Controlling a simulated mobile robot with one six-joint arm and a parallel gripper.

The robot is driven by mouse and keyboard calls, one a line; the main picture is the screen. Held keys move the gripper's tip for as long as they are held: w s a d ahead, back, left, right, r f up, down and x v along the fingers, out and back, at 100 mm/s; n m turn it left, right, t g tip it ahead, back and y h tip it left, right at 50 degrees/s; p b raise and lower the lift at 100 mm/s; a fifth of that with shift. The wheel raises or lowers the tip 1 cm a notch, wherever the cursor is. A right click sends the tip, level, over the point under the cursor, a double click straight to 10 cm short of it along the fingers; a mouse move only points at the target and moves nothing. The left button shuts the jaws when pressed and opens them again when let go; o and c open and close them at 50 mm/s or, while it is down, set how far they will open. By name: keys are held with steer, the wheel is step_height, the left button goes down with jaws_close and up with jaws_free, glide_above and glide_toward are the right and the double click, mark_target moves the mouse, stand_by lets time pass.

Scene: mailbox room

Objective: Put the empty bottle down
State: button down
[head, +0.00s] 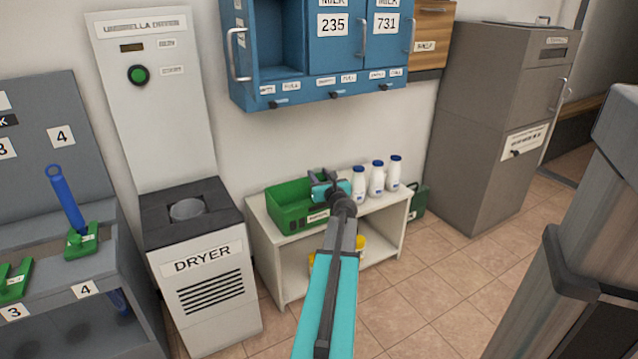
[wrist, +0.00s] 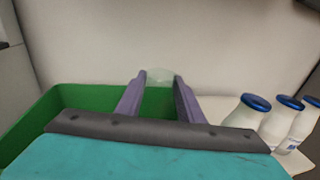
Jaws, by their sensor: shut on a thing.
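My gripper (head: 328,181) is at the right end of a green crate (head: 286,214) on the white shelf unit (head: 272,262). In the wrist view its two purple fingers (wrist: 160,88) are shut on a clear, empty-looking bottle (wrist: 160,75). Only the bottle's pale, see-through upper part shows between the fingertips. The green crate (wrist: 75,99) lies below and around the fingers in that view. I cannot tell whether the bottle touches the crate. The gripper and arm hide the bottle in the head view.
Three white bottles with blue caps (head: 376,182) stand right of my gripper, close by. The blue milk cabinet (head: 320,80) hangs on the wall above. The dryer (head: 205,285) stands left of the shelf, a grey cabinet (head: 490,120) right. Tiled floor in front is clear.

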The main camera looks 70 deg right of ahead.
steer(key=shift+f, duration=0.75)
steer(key=shift+f+b, duration=0.15)
steer(key=shift+b, duration=0.15)
steer(key=c, duration=1.2)
jaws_free()
steer(key=shift+r, duration=0.2)
steer(key=p+v, duration=0.3)
steer(key=v, duration=0.9)
steer(key=shift+f, duration=0.1)
